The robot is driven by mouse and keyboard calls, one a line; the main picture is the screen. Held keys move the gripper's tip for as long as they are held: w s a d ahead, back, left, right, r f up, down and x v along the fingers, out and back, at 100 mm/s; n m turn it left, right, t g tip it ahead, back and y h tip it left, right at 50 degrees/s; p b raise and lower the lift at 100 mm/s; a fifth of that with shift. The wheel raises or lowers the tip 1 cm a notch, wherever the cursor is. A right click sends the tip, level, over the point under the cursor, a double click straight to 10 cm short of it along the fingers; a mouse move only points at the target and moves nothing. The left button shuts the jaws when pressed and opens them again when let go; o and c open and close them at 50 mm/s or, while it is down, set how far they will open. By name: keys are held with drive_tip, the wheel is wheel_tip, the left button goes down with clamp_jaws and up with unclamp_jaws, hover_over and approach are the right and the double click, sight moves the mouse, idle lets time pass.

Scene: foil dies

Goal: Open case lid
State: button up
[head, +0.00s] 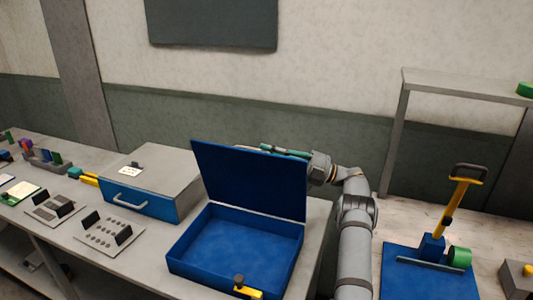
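The blue case (235,243) stands on the grey table with its inside facing up; it looks empty. Its blue lid (248,180) stands up from the rear edge, leaning slightly back. A yellow piece with a dark knob (246,290) sits at the case's front edge. My arm rises right of the case and bends left behind the lid. My gripper (285,151) shows only as a teal part along the lid's top edge. The lid hides the rest, so I cannot tell whether it touches the lid or how its fingers stand.
A grey box with a blue drawer front (142,201) stands left of the case. Plates with dark blocks (110,232) lie in front of it. On the right are a blue-based press with a yellow lever (457,207) and a grey shelf frame (455,82).

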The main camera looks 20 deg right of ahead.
drive_tip(key=o, duration=0.4)
drive_tip(key=shift+w+d+f, duration=0.15)
drive_tip(key=shift+f, duration=0.2)
drive_tip(key=shift+c, duration=0.2)
drive_tip(key=shift+r, duration=0.15)
wheel_tip(320, 180, up, 10)
